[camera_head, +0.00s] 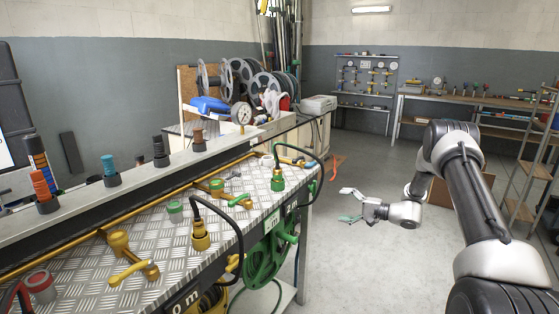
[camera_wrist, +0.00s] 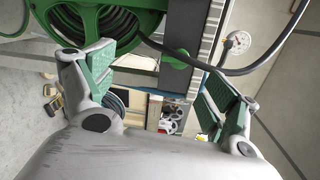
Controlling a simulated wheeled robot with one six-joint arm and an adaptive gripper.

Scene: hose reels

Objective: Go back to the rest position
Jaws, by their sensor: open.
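My gripper (camera_head: 354,205) is held out over open floor, to the right of the metal workbench (camera_head: 150,212), and points toward the bench. Its fingers are spread and nothing is between them. In the wrist view my gripper (camera_wrist: 155,90) also shows two separated fingers with green ribbed pads. A green hose reel (camera_head: 270,252) hangs under the bench's right end. The green reel (camera_wrist: 95,18) also shows at the top of the wrist view, beyond the fingers. My arm comes in from the right side of the head view.
Yellow and green valves (camera_head: 202,236) with black hoses stand on the bench top. A pressure gauge (camera_head: 241,113) and several grey reels (camera_head: 243,76) are behind it. A shelf ladder (camera_head: 535,160) stands at the right. The grey floor (camera_head: 352,265) around my gripper is clear.

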